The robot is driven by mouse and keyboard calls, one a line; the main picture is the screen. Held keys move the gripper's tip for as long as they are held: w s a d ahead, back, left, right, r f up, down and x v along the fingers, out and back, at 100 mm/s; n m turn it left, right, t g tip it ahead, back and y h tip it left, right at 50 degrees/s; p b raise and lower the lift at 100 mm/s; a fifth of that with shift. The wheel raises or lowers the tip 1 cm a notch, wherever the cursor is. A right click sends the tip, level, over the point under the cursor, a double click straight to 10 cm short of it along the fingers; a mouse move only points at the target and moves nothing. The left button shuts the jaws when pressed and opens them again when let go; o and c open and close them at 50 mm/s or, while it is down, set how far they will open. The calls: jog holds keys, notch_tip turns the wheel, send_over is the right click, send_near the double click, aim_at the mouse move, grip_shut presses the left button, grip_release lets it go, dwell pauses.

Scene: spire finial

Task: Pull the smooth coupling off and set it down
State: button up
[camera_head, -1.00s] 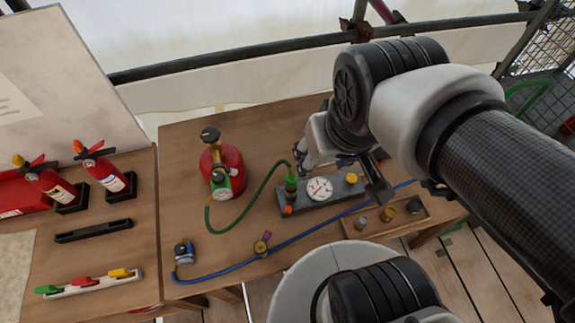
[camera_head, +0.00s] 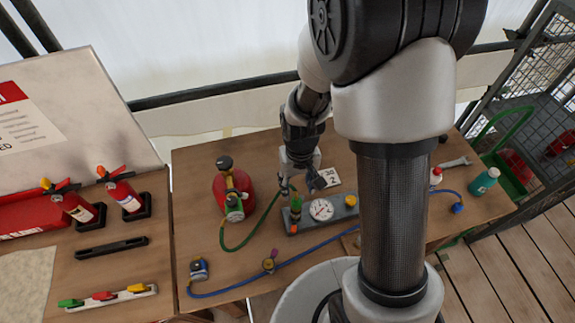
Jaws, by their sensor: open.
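A green coupling (camera_head: 296,205) stands upright at the left end of the grey gauge block (camera_head: 335,218), with the green hose (camera_head: 262,222) running to it. I cannot tell at this size whether it is the smooth coupling. My gripper (camera_head: 301,186) points down, open, just above and behind the block's left end, its fingers close to the coupling's top. I see nothing held, and I cannot tell whether a finger touches the coupling. The block also carries a white dial gauge (camera_head: 321,210) and a yellow knob (camera_head: 350,200).
A red cylinder (camera_head: 227,192) stands left of the block. A white card (camera_head: 328,177) lies behind the block. A teal bottle (camera_head: 484,182) stands at right. My arm hides much of the table's right side.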

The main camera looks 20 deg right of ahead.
aim_at(297, 199)
jog(key=shift+s+f, duration=0.1)
jog(key=shift+f, duration=0.45)
jog(key=shift+f, duration=0.1)
notch_tip(297, 199, down, 9)
jog(key=b, duration=0.7)
jog(key=shift+c, duration=0.6)
dwell(0.4)
grip_shut()
dwell(0.3)
jog(key=shift+r, duration=0.25)
